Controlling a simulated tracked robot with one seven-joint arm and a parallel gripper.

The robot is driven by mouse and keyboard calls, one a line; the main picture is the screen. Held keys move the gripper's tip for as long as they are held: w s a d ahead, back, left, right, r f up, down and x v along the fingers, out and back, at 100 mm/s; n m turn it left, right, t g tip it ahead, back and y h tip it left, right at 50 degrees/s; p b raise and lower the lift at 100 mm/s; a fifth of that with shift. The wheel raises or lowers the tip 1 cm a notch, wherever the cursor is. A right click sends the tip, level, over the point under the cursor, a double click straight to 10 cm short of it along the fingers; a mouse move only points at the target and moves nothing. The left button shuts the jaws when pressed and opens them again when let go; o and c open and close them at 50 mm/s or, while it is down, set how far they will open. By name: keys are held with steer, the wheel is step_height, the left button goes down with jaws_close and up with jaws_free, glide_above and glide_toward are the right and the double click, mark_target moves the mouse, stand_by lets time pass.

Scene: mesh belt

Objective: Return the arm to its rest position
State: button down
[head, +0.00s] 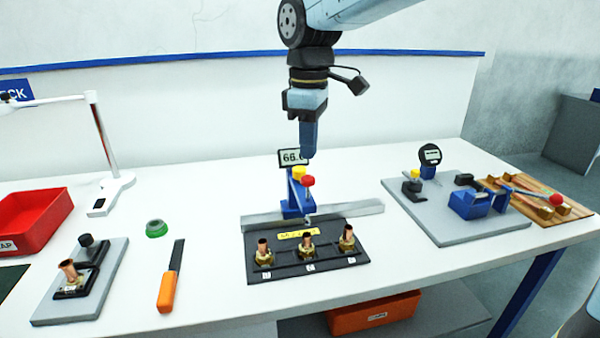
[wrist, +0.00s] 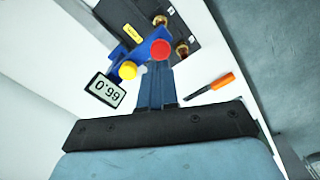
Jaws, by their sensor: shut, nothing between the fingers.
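My gripper (head: 308,154) hangs from the arm above the middle of the white table, fingers pointing down and shut with nothing between them. In the head view its tip is just above and behind the red and yellow knobs of a blue device (head: 297,200) with a small display. In the wrist view my closed fingers (wrist: 158,68) point toward the red knob, with the display beside them. A gap between the fingertips and the knobs is hard to judge.
A black rack (head: 305,262) holds brass fittings in front. A grey fixture plate (head: 450,225) stands right, a wooden tray (head: 565,212) beyond it. At left are a red bin (head: 35,215), lamp (head: 108,150), small fixture (head: 85,280), green ring (head: 156,228) and orange-handled tool (head: 167,290).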

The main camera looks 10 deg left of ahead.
steer(key=s+d+m+t, duration=0.2)
steer(key=d+m, duration=0.3)
steer(key=d, duration=0.5)
steer(key=s+d+f+m+t, duration=0.1)
steer(key=s+d+m, duration=0.4)
steer(key=d, duration=0.5)
steer(key=s+d+f+m+t, duration=0.1)
steer(key=s+d+m, duration=0.3)
steer(key=d, duration=0.7)
steer(key=shift+f+m+t, duration=0.25)
steer(key=shift+m+t, duration=0.55)
steer(key=shift+m, duration=0.4)
